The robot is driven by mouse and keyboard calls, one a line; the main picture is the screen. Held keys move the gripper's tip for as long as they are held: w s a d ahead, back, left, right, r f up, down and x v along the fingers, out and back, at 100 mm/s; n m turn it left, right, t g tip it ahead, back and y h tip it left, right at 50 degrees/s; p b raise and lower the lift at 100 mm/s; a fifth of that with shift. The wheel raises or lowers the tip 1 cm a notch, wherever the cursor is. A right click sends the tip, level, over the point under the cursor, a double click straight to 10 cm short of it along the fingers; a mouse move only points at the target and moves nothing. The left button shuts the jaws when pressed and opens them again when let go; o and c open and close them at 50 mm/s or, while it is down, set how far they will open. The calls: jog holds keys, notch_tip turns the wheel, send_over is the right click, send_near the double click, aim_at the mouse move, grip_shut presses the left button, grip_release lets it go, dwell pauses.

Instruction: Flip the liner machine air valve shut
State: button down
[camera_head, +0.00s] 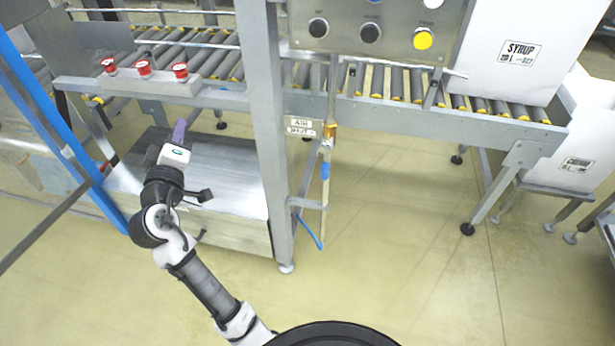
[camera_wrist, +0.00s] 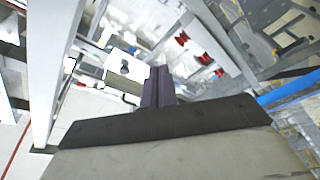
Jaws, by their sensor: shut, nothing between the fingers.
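The air valve (camera_head: 329,131) is a small brass-coloured fitting on the thin pipe beside the grey upright post, in the head view. A white label plate (camera_head: 300,126) reading "AIR" is just left of it. A blue part (camera_head: 325,170) sits lower on the same pipe. The valve handle's position is too small to tell. My gripper (camera_head: 180,130) is well left of the valve, in front of the metal cabinet under the conveyor, touching nothing I can see. Its purple fingers (camera_wrist: 158,88) are together and empty in the wrist view. I cannot make out the valve there.
The grey post (camera_head: 272,150) stands between my gripper and the valve. Red buttons (camera_head: 143,67) sit on the rail above my gripper. A control panel (camera_head: 375,25) and roller conveyor (camera_head: 400,85) are above. A white SYRUP box (camera_head: 500,60) is at right. Floor in front is clear.

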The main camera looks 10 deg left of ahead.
aim_at(326, 159)
jog(key=s+d+f+m+g+h, duration=0.1)
jog(key=d+f+g+h, duration=0.3)
jog(key=d+f+h, duration=1)
notch_tip(326, 159, down, 2)
jog(key=shift+s+d+f+m+h, duration=0.15)
jog(key=shift+d+m+h, duration=0.25)
jog(key=shift+d+m, duration=0.45)
jog(key=s+d+p+x, duration=0.1)
jog(key=d+p+x, duration=0.1)
jog(key=x, duration=1)
jog(key=shift+d, duration=0.4)
